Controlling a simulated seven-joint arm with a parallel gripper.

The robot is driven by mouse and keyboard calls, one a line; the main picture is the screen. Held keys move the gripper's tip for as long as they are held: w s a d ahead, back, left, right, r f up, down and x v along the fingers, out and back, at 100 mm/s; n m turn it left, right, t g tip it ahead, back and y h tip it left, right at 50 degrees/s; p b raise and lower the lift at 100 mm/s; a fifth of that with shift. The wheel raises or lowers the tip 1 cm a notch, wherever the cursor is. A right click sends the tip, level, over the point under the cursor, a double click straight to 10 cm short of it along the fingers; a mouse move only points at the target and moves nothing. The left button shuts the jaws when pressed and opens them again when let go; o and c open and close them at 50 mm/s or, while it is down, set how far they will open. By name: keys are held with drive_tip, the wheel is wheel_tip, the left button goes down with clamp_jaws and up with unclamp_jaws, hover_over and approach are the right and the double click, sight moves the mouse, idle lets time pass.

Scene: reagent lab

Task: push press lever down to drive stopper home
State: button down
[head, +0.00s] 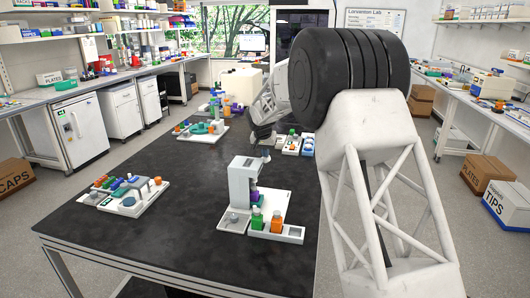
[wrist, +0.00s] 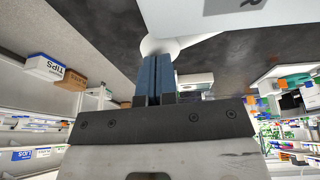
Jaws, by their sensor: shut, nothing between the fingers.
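The white press (head: 241,183) stands upright on a white base near the middle of the black table. A purple item (head: 254,196) sits under its head; the stopper cannot be made out. A small pale knob, apparently the lever end (head: 266,155), shows at the top right of the press.
A green bottle (head: 257,219) and an orange bottle (head: 277,223) stand on the front of the press base. A tray of coloured pieces (head: 128,203) lies to the left. More sets stand farther back. The table between them is clear.

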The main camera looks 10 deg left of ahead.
drive_tip(key=shift+d+f, duration=0.2)
drive_tip(key=shift+d+f+y, duration=0.4)
drive_tip(key=shift+f+y, duration=0.1)
drive_tip(key=shift+y, duration=0.4)
drive_tip(key=shift+d+f+m+y, duration=0.2)
drive_tip(key=shift+f+y, duration=0.6)
drive_tip(key=shift+y, duration=0.1)
drive_tip(key=shift+d+f+m+y, duration=0.2)
drive_tip(key=shift+d+f+y, duration=0.05)
drive_tip(key=shift+f+y, duration=0.6)
drive_tip(key=shift+d+f+m+y, duration=0.2)
drive_tip(key=shift+f+y, duration=0.55)
drive_tip(key=shift+y, duration=0.2)
drive_tip(key=shift+f, duration=0.2)
drive_tip(key=w+a+r+v, duration=0.1)
drive_tip(key=v, duration=1.3)
